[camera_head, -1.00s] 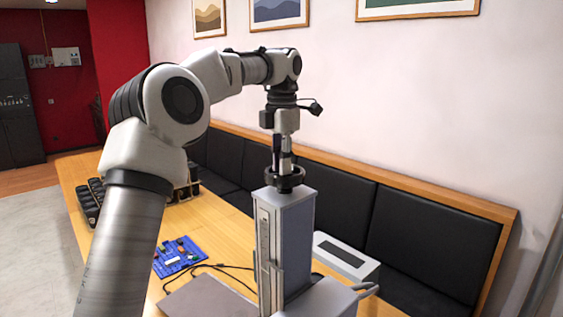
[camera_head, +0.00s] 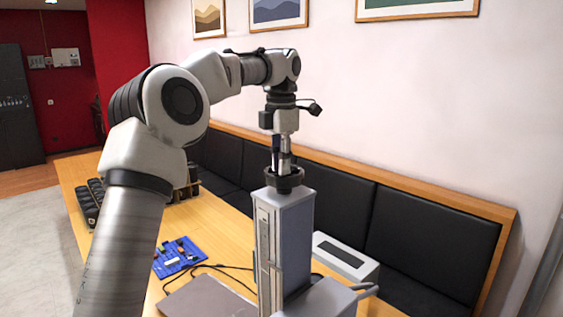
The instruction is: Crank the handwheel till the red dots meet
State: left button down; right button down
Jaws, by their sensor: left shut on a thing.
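The black handwheel (camera_head: 284,183) sits on top of the laser marker's grey column (camera_head: 286,240). My left gripper (camera_head: 283,165) points straight down from above and is shut on the handwheel's crank part. The wheel's far side and the exact grip are partly hidden by the fingers. The marker's head (camera_head: 325,298) juts out at the column's lower right, cut off by the bottom edge. No red dots show in this view. My right gripper is not in view.
A grey plate (camera_head: 208,298) lies on the wooden table left of the column. A blue board with small parts (camera_head: 178,256), black cables (camera_head: 225,268) and a white box with a dark panel (camera_head: 345,254) are nearby. Black bench seats stand behind.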

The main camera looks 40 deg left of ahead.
pick_arm(q)
jog(key=shift+f, duration=0.15)
jog(key=c, duration=1)
grip_release()
jog(key=shift+c, duration=0.2)
jog(key=shift+w+a+f, duration=0.1)
jog(key=shift+w+a, duration=0.1)
jog(key=shift+a, duration=0.05)
notch_tip(320, 180, up, 7)
jog(key=shift+w+r, duration=0.1)
jog(key=shift+r, duration=0.1)
